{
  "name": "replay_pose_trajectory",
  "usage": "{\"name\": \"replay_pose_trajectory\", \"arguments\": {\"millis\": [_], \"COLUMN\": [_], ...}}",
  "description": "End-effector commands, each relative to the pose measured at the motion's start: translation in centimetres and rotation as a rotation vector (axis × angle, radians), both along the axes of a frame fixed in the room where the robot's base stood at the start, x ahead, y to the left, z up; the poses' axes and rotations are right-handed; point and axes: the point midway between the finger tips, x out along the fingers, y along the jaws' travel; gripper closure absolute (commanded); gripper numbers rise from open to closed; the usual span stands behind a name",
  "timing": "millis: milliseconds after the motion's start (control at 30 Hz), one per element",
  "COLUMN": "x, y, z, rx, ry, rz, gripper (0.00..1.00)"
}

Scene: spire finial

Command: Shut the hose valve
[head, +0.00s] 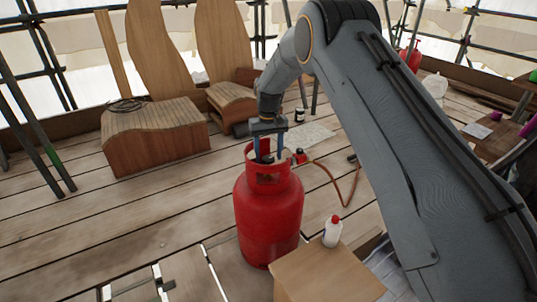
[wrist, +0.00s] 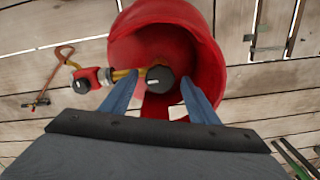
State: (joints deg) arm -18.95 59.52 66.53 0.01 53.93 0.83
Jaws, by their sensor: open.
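A red gas cylinder (head: 268,215) stands upright on the plank floor, with a red collar around its top. In the wrist view I look down into the collar (wrist: 210,50). A round black knob (wrist: 160,79) with a pale mark sits on the brass fitting inside it. A second black knob (wrist: 82,86) with a pale mark is on the red and brass fitting outside the collar, toward the orange hose (wrist: 62,60). My gripper (head: 269,158) is over the collar, fingers pointing down. In the wrist view its open blue fingers (wrist: 160,77) lie either side of the first knob; contact is unclear.
A wooden box (head: 320,275) with a white red-capped bottle (head: 332,231) stands close at the cylinder's right. Curved wooden forms (head: 155,135) stand behind left. The hose (head: 340,187) lies on the floor at right. Open planks lie left.

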Motion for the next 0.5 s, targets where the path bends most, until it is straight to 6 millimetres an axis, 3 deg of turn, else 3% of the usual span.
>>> {"name": "replay_pose_trajectory", "arguments": {"millis": [167, 500], "x": [0.0, 0.0], "y": [0.0, 0.0], "z": [0.4, 5.5], "rx": [0.0, 0.001], "ry": [-0.001, -0.002], "rz": [0.0, 0.0], "gripper": [0.45, 0.45]}}
